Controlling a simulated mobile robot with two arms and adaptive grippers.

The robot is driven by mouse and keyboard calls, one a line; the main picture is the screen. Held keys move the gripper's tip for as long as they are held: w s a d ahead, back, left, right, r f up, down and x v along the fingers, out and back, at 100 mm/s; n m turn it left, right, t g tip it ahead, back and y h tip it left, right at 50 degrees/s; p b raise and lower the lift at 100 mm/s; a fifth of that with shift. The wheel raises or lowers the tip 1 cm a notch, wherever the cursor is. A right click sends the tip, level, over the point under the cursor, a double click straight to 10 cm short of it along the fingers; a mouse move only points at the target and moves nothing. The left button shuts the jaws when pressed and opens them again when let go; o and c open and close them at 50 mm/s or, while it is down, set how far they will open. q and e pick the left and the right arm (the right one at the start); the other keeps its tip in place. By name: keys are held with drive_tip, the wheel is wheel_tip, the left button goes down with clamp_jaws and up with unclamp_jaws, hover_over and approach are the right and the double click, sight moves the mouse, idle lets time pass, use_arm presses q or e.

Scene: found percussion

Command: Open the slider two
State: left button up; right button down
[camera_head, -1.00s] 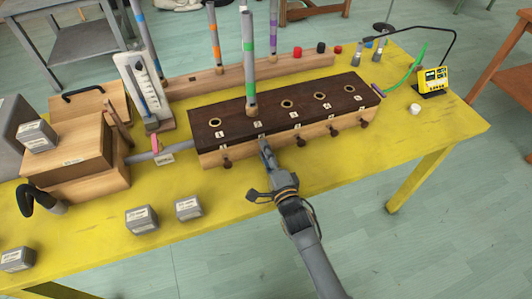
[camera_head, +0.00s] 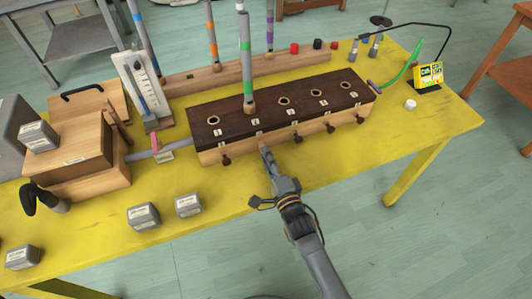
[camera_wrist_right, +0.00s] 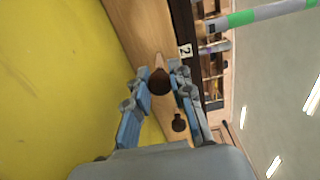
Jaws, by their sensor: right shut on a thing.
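The long box (camera_head: 215,123) has a dark top with round holes and a pale front with a row of dark slider knobs. My right gripper (camera_head: 266,152) is at its front, second place from the left. In the right wrist view the fingers (camera_wrist_right: 160,82) stand either side of a dark knob (camera_wrist_right: 160,81), beside the label "2" (camera_wrist_right: 184,50). A pale stem shows between this knob and the box front, so slider two looks drawn partly out. In the head view the gripper hides this knob. Knob one (camera_head: 226,160) sits close to the front. My left gripper is not in view.
A striped tube (camera_head: 246,60) stands upright in the box's second hole. Grey blocks (camera_head: 188,205) lie on the yellow table (camera_head: 300,195) at front left. A wooden bellows-like box (camera_head: 75,160) stands left.

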drive_tip(key=c, duration=1.4)
unclamp_jaws()
drive_tip(key=shift+s+d+f, duration=0.1)
drive_tip(key=shift+s+d, duration=0.1)
drive_tip(key=shift+s, duration=0.3)
drive_tip(key=v, duration=1.1)
